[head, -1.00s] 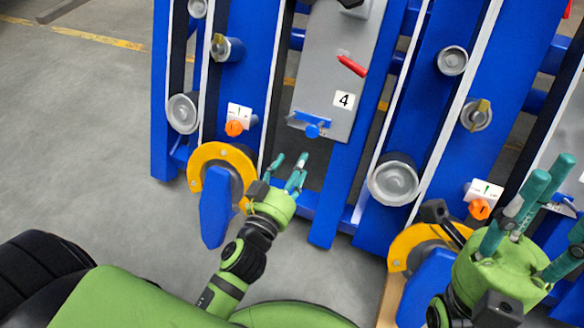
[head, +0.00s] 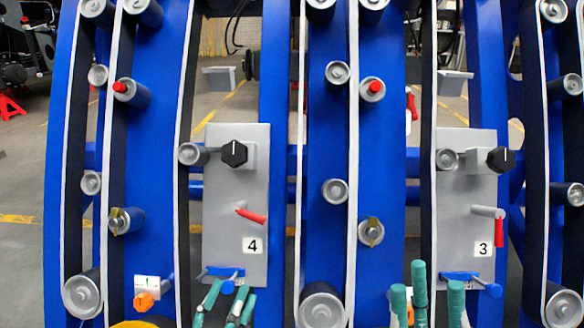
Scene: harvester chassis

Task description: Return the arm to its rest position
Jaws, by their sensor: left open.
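My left gripper (head: 228,305) is at the bottom edge of the head view, left of centre. Its teal fingers point up, spread and empty. They show just below the blue handle (head: 225,272) on the grey panel marked 4 (head: 225,200). I cannot tell how close they are to it. My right gripper (head: 420,290) is at the bottom edge, right of centre, left of the blue handle (head: 470,277) of the panel marked 3 (head: 460,210). Its fingers point up, spread apart, with nothing between them.
The blue harvester chassis (head: 280,90) fills most of the view, with upright beams and several grey rollers. Each panel has a black knob (head: 234,153) and a red lever (head: 250,215). An orange knob (head: 143,301) is at lower left. Open floor (head: 25,170) shows at far left.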

